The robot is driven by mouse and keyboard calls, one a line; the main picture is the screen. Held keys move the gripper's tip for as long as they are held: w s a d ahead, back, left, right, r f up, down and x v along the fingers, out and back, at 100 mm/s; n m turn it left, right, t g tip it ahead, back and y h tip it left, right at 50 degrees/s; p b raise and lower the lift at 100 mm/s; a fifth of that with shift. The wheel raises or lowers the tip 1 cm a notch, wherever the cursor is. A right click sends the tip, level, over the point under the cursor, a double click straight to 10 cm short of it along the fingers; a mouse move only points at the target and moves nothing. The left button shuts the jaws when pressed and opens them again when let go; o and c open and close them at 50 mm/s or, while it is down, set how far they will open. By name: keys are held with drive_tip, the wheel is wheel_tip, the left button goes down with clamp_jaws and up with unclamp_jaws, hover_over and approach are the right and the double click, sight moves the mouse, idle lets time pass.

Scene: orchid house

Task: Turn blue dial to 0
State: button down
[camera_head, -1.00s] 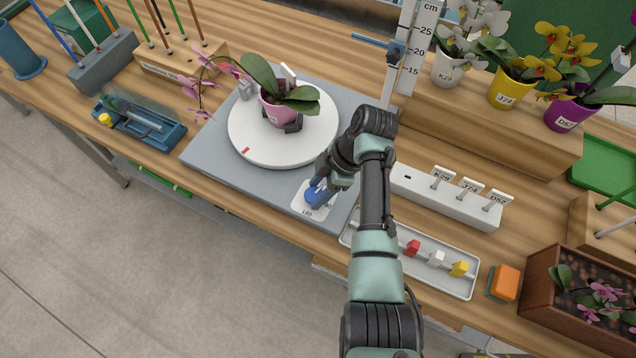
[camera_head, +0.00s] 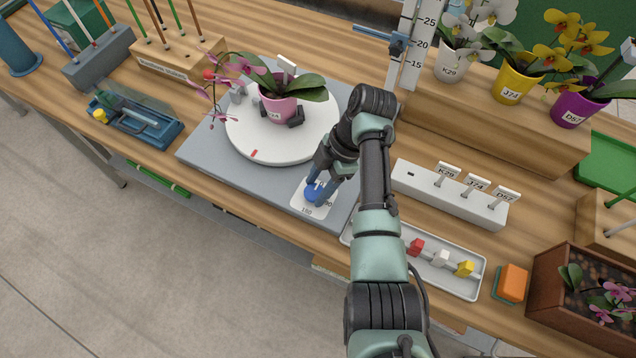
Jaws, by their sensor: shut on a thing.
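The blue dial (camera_head: 311,191) sits on a white plate (camera_head: 303,203) with printed numbers at the front corner of a grey base (camera_head: 215,153). A number at its front edge and part of another at its right show; the dial's pointer is hidden. My gripper (camera_head: 317,188) reaches down from the right and is shut on the dial, its fingers partly covering it. Behind the dial, a white round turntable (camera_head: 246,130) with a red mark (camera_head: 254,154) on its front rim carries a pink pot (camera_head: 277,110) with an orchid.
A white post with a height scale (camera_head: 427,35) stands behind my arm. A white block with labelled tags (camera_head: 440,192) and a tray (camera_head: 420,262) with red, white and yellow pieces lie to the right. A blue tray (camera_head: 150,130) lies left of the base.

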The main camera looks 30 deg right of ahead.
drive_tip(key=shift+c, duration=1.3)
unclamp_jaws()
drive_tip(key=p+v, duration=0.3)
drive_tip(key=v, duration=1)
drive_tip(key=shift+s, duration=0.1)
